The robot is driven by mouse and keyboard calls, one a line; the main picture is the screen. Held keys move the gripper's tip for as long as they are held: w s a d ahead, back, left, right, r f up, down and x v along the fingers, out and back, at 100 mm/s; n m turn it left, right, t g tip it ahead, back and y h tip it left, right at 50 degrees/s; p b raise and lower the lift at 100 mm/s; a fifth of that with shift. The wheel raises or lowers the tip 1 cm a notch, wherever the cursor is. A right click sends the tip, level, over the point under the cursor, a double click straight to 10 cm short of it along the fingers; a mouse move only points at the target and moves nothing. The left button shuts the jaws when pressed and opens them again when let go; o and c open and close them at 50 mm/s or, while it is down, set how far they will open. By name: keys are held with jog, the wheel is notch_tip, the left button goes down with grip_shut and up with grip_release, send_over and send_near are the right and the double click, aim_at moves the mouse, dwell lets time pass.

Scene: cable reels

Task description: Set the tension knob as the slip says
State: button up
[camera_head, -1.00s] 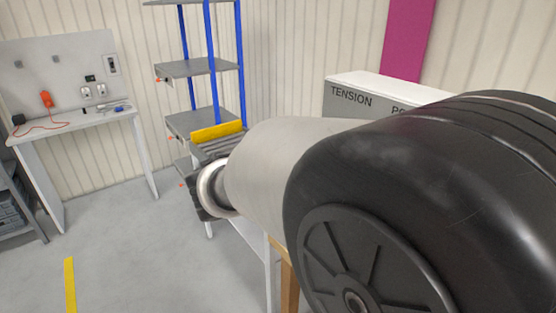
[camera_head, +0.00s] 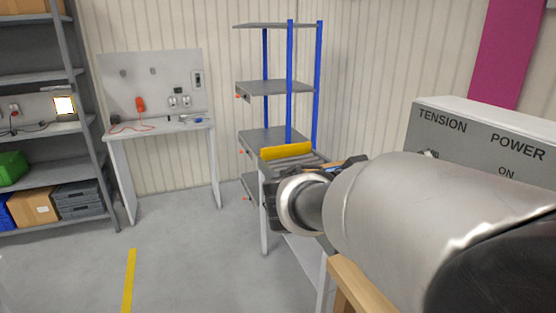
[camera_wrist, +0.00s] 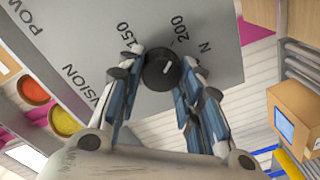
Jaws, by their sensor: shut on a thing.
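The tension knob (camera_wrist: 160,72) is black with a short white mark on its face. It sits on a grey panel (camera_wrist: 210,62) with 150 printed to its upper left and 200 to its upper right. I cannot tell exactly which value the mark points at. My gripper (camera_wrist: 158,78) has its two fingers on either side of the knob, shut on it. In the head view the grey box (camera_head: 470,112) reads TENSION and POWER, and my arm hides its lower part and the knob. I cannot make out a slip with a readable setting.
A grey rack with blue posts (camera_head: 290,80) and a small table with a yellow bar (camera_head: 286,151) stand beyond my arm. A workbench (camera_head: 160,128) and a loaded shelf (camera_head: 40,135) are at the left. The floor between is clear.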

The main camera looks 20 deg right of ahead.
jog(key=o, duration=1.1)
jog(key=shift+c, duration=0.2)
jog(key=shift+a, duration=0.1)
jog(key=s+a, duration=0.1)
jog(key=a, duration=1)
jog(key=shift+s+a+r, duration=0.15)
jog(key=shift+a, duration=0.25)
jog(key=s+f+n+g+y, duration=0.1)
jog(key=s+f+n+y, duration=0.2)
jog(key=s+f+y, duration=0.9)
jog(key=a+f+n+t+y, duration=0.1)
jog(key=a+f+t+y, duration=0.1)
jog(key=a, duration=0.4)
jog(key=s+a+f+n+t+y, duration=0.1)
jog(key=a+f+n+t+y, duration=0.1)
jog(key=a+f, duration=0.3)
jog(key=shift+s+a+f+y, duration=0.3)
jog(key=shift+a+y, duration=0.15)
jog(key=shift+y, duration=0.45)
